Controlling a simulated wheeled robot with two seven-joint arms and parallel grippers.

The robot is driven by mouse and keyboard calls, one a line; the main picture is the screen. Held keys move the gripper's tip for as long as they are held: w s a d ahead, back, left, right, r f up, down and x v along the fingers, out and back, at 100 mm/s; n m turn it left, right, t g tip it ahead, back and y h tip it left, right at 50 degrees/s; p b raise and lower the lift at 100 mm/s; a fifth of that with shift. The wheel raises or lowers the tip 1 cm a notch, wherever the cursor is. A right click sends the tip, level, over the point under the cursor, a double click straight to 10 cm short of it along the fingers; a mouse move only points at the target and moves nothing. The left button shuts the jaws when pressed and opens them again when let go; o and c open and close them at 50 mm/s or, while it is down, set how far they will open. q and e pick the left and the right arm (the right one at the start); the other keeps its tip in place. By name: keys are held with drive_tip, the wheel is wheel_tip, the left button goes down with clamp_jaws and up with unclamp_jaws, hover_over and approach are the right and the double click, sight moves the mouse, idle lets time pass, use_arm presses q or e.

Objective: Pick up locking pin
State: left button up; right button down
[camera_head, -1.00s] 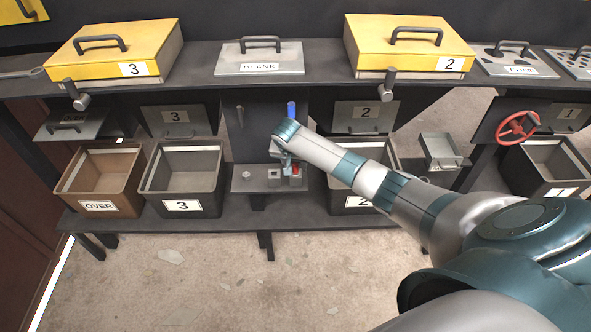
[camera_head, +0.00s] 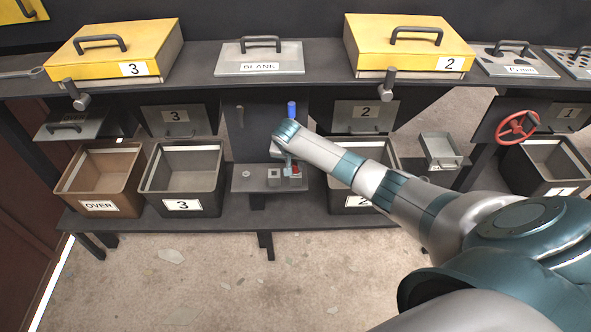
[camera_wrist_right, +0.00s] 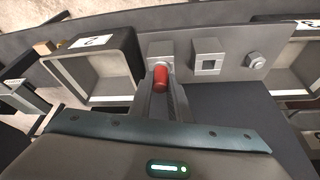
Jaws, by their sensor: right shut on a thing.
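The locking pin shows as a red-headed pin (camera_wrist_right: 160,77) in the right wrist view, between the fingers of my right gripper (camera_wrist_right: 160,88). In the head view the red part (camera_head: 295,168) shows beside the right fingertips (camera_head: 291,164), over the small grey shelf with blocks. My right gripper is shut on the red pin. How much of the pin sits in the block below it is hidden. My left gripper is in neither view.
A square-holed block (camera_wrist_right: 208,62) and a hex nut (camera_wrist_right: 256,62) sit beside the pin's block. Bin 3 (camera_head: 183,180) stands left and bin 2 (camera_head: 345,199) right, partly behind my arm. A blue handle (camera_head: 291,109) rises just above the gripper.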

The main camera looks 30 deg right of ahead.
drive_tip(key=shift+r, duration=0.15)
